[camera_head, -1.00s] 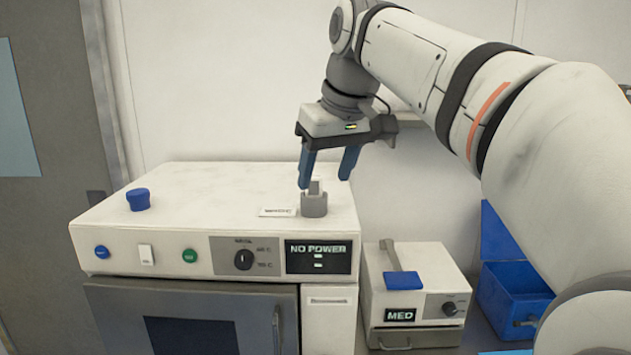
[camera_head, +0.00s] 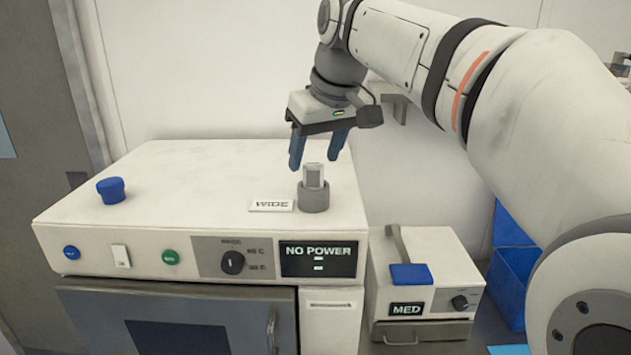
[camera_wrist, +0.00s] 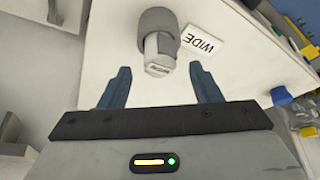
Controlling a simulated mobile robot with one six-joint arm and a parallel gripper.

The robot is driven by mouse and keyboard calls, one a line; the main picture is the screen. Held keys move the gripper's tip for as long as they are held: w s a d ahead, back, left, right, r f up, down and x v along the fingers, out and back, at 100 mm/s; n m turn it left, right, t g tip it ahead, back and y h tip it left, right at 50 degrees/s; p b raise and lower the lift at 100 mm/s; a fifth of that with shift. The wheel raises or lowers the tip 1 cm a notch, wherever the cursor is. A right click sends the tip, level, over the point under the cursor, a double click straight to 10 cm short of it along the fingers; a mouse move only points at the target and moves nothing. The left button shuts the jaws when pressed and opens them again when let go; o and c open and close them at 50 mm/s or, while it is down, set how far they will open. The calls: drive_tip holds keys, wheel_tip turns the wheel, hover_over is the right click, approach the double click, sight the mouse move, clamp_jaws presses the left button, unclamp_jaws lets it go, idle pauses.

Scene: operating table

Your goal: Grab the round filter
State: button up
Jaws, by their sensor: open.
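A grey round piece (camera_head: 314,198) stands upright on top of the white machine, with a lighter block-shaped part (camera_head: 314,175) rising from its middle. It may be the round filter; I cannot tell for sure. In the wrist view the grey round piece (camera_wrist: 158,21) is at the top, its lighter part (camera_wrist: 158,52) pointing toward my gripper. My gripper (camera_head: 314,163) is open and empty, its blue fingers pointing down just above and behind the piece. In the wrist view my gripper (camera_wrist: 160,72) has the lighter part roughly centred between its fingers, apart from both.
A WIDE label (camera_head: 271,205) lies beside the piece. A blue knob-like piece (camera_head: 111,190) stands at the left of the white machine (camera_head: 200,180), whose display reads NO POWER. A smaller box marked MED (camera_head: 440,265) and a blue bin (camera_head: 512,280) are to the right.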

sight(314, 164)
drive_tip(key=shift+x, duration=1)
drive_tip(key=shift+f, duration=0.55)
drive_tip(key=c, duration=1.1)
